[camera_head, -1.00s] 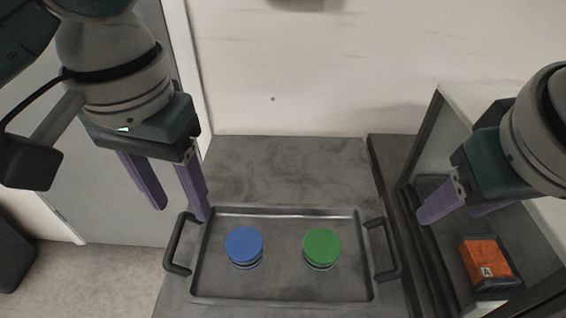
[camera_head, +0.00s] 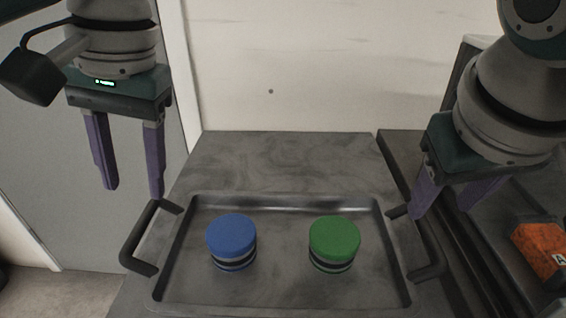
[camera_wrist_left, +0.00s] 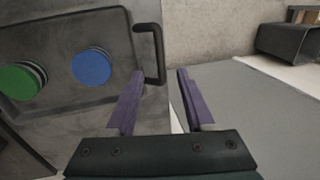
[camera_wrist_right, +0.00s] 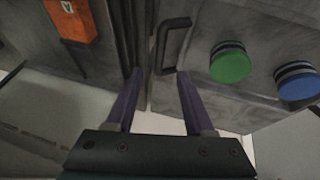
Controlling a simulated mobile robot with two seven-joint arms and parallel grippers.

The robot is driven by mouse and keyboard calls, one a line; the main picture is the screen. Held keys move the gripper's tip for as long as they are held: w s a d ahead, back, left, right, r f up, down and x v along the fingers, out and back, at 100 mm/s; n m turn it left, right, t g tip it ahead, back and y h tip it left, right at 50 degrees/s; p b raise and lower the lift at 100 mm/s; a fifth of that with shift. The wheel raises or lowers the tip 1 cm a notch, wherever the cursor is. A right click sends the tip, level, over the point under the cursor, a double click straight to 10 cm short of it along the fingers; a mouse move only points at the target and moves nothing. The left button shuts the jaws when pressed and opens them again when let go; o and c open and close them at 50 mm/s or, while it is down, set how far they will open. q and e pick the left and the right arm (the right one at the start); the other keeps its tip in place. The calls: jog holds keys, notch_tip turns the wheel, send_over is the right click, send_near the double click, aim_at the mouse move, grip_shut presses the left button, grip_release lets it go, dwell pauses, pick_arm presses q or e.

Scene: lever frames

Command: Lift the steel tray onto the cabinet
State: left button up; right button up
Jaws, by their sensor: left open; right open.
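The steel tray (camera_head: 285,285) lies flat on a grey worktop, with a dark handle at each end. On it stand a blue-topped round container (camera_head: 232,240) and a green-topped one (camera_head: 334,242). My left gripper (camera_head: 135,190) is open and empty, above and behind the left handle (camera_head: 140,240). In the left wrist view that handle (camera_wrist_left: 152,52) is ahead, between the finger directions. My right gripper (camera_head: 440,205) is open and empty, above the right handle (camera_head: 430,262), partly covering its far end. In the right wrist view this handle (camera_wrist_right: 168,45) is ahead of the fingers.
A dark, open-fronted cabinet with an orange box (camera_head: 543,248) marked A stands at the right. The worktop (camera_head: 285,160) is bare behind the tray. A wall closes off the back, and a grey door (camera_head: 60,190) is at the left.

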aim_at(140, 223)
pick_arm(q)
jog(key=x, duration=0.9)
pick_arm(e)
jog(key=x, duration=0.9)
pick_arm(q)
jog(key=shift+c, duration=0.3)
pick_arm(e)
jog(key=shift+c, duration=0.3)
pick_arm(q)
grip_shut()
pick_arm(e)
grip_shut()
jog(key=shift+d, duration=0.1)
